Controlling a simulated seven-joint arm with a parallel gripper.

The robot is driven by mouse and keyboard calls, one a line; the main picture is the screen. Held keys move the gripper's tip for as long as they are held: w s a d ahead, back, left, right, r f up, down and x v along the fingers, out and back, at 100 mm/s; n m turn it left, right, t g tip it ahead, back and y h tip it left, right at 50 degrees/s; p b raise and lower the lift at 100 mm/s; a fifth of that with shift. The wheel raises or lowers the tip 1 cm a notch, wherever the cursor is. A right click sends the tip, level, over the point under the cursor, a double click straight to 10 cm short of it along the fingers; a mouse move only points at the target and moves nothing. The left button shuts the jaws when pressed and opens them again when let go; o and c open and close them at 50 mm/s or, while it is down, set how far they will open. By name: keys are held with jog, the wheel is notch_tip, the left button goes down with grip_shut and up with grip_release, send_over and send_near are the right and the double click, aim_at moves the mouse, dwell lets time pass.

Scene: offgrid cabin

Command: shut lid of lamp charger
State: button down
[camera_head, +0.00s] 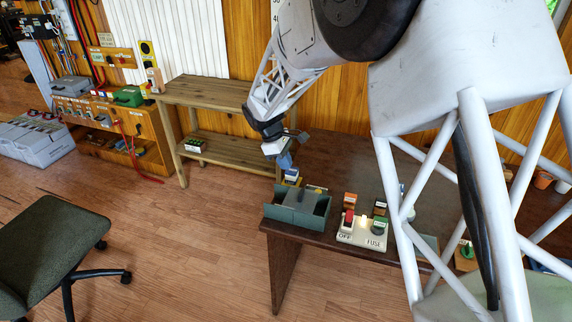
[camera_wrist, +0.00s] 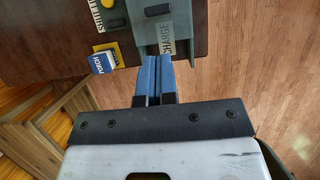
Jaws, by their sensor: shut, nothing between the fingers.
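The lamp charger appears to be the grey-green box (camera_head: 297,214) on the near left corner of the dark table. Dark openings show at its top, with a grey panel between them; I cannot tell for sure how far its lid stands open. In the wrist view a grey-green part with a CHARGE label (camera_wrist: 167,38) lies just beyond my fingertips. My gripper (camera_head: 285,162) is above and behind the box, pointing down. Its blue fingers (camera_wrist: 155,60) are pressed together and empty. They look close to the labelled part's edge; contact cannot be told.
A blue and yellow PORCH block (camera_wrist: 104,60) is left of my fingers. A wooden shelf (camera_head: 207,93) stands behind left. Open floor (camera_head: 190,235) lies left of the table.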

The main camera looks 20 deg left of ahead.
jog(key=a, duration=0.5)
jog(key=shift+w, duration=0.2)
jog(key=shift+d, duration=0.1)
send_over(293, 196)
jog(key=a, duration=0.4)
notch_tip(293, 196, down, 9)
jog(key=shift+s+d+f, duration=0.15)
jog(key=d, duration=0.2)
jog(key=shift+d, duration=0.95)
